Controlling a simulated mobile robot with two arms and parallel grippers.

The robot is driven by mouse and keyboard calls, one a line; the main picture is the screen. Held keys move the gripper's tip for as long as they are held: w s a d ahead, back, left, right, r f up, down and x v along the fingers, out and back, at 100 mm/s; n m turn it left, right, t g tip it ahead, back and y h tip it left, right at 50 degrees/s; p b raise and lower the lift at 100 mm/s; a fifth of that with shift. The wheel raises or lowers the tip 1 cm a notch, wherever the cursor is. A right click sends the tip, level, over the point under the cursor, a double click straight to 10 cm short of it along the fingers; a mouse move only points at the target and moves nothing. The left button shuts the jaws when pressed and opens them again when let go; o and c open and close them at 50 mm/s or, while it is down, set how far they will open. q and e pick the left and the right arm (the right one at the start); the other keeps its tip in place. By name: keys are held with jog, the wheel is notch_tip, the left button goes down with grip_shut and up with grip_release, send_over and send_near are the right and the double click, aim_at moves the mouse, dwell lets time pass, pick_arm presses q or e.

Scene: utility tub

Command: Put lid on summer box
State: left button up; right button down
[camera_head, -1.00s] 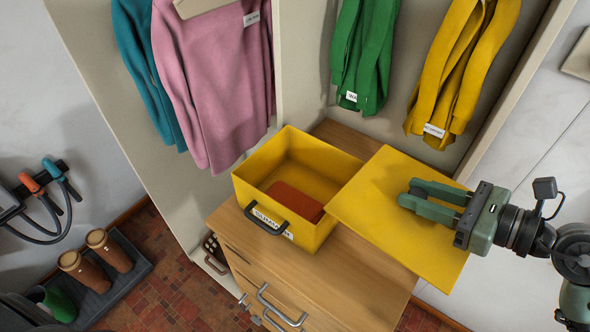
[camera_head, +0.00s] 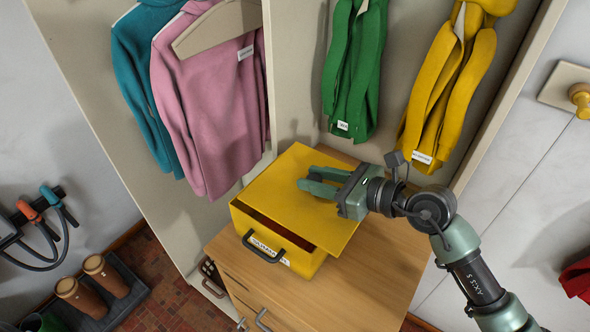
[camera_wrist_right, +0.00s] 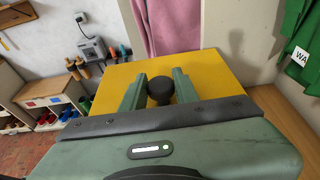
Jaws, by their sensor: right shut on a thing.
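The yellow summer box (camera_head: 279,256) stands on the wooden dresser top, with a dark handle and a label on its front. The flat yellow lid (camera_head: 280,200) lies over the box opening, shifted a little to the right and back. A dark gap shows along the box's front left rim. I cannot tell whether the lid rests on the rim or is held just above it. My right gripper (camera_head: 318,180) is shut on the lid's dark round knob (camera_wrist_right: 161,88), seen between the fingers in the right wrist view. My left gripper is not in view.
The wooden dresser top (camera_head: 374,270) is clear to the right of the box. Pink (camera_head: 215,110), teal (camera_head: 145,90), green (camera_head: 352,75) and yellow (camera_head: 447,90) garments hang behind it. The wardrobe's upright panel (camera_head: 295,80) stands close behind the box.

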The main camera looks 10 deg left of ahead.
aim_at(295, 179)
jog(key=a, duration=0.1)
jog(key=w+a+p, duration=0.1)
jog(key=a, duration=0.1)
jog(key=w+a, duration=0.1)
jog(key=a, duration=0.1)
notch_tip(295, 179, down, 4)
jog(key=shift+d+r+p, duration=0.15)
jog(key=shift+r+p, duration=0.1)
jog(key=shift+p, duration=0.45)
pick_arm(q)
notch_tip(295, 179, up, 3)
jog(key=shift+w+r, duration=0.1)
pick_arm(e)
jog(key=shift+f+b, duration=0.6)
jog(key=shift+f, duration=0.05)
jog(key=c, duration=1.1)
grip_release()
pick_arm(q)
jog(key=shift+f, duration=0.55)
pick_arm(e)
jog(key=shift+o, duration=0.2)
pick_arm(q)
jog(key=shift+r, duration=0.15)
pick_arm(e)
jog(key=shift+r, duration=0.15)
